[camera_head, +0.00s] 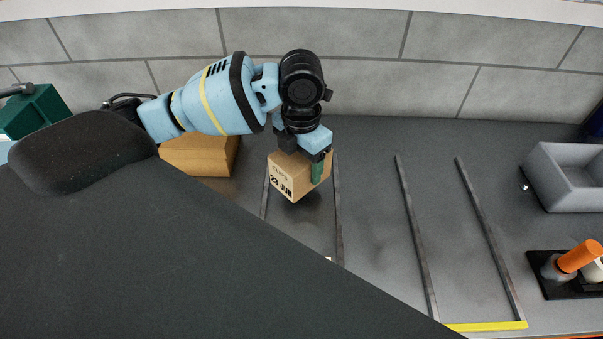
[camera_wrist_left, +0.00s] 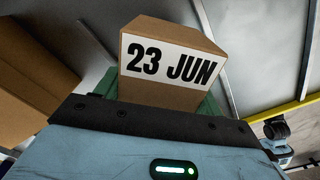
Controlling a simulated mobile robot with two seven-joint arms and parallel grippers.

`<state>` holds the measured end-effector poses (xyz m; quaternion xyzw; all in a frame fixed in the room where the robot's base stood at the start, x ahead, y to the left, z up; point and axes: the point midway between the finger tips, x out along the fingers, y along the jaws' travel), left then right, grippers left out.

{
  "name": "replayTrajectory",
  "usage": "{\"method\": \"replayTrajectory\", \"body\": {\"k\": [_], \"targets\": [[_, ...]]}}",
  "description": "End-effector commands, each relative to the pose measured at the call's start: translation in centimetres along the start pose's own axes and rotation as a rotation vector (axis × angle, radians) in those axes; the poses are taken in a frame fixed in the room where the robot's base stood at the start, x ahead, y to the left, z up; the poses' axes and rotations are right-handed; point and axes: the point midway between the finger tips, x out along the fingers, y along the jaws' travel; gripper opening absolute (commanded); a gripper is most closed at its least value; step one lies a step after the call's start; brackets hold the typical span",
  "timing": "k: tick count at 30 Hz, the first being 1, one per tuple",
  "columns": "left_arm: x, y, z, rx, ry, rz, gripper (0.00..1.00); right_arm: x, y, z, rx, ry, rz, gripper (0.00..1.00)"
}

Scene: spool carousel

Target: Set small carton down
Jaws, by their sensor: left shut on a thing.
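The small carton (camera_head: 283,181) is brown cardboard with a printed label reading "23 JUN". My left gripper (camera_head: 304,166) comes down on it from above and is shut on it, with a green finger against its right side. The carton is over the left pair of dark rails (camera_head: 338,215). A dark patch shows below it, but I cannot tell whether its base touches the surface. In the left wrist view the carton (camera_wrist_left: 170,62) fills the space between the fingers, label facing the camera. My right gripper is not in view.
A larger brown carton (camera_head: 200,155) stands just left of the held one. A second rail pair (camera_head: 413,235) to the right is empty, with a yellow strip (camera_head: 487,326) at its front. A grey bin (camera_head: 552,178) and a black holder (camera_head: 556,289) stand farther right.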

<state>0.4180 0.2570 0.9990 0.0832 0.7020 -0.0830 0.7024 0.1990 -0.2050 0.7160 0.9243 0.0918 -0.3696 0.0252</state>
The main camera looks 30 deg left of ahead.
Motion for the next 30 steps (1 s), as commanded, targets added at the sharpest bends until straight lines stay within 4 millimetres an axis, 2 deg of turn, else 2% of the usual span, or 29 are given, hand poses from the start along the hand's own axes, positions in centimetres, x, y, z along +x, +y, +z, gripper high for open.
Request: {"method": "replayTrajectory", "body": {"k": [8,16,29,30], "targets": [[0.6,0.0,0.0,-0.001,-0.003,-0.001,0.31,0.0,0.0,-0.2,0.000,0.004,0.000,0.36],[3.7,0.0,0.0,-0.001,-0.002,0.000,0.31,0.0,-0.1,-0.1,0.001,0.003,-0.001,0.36],[4.2,0.0,0.0,0.000,-0.004,0.000,0.31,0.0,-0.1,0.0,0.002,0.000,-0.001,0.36],[4.2,0.0,0.0,0.000,-0.003,0.000,0.73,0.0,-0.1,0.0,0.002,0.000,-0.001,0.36]]}}
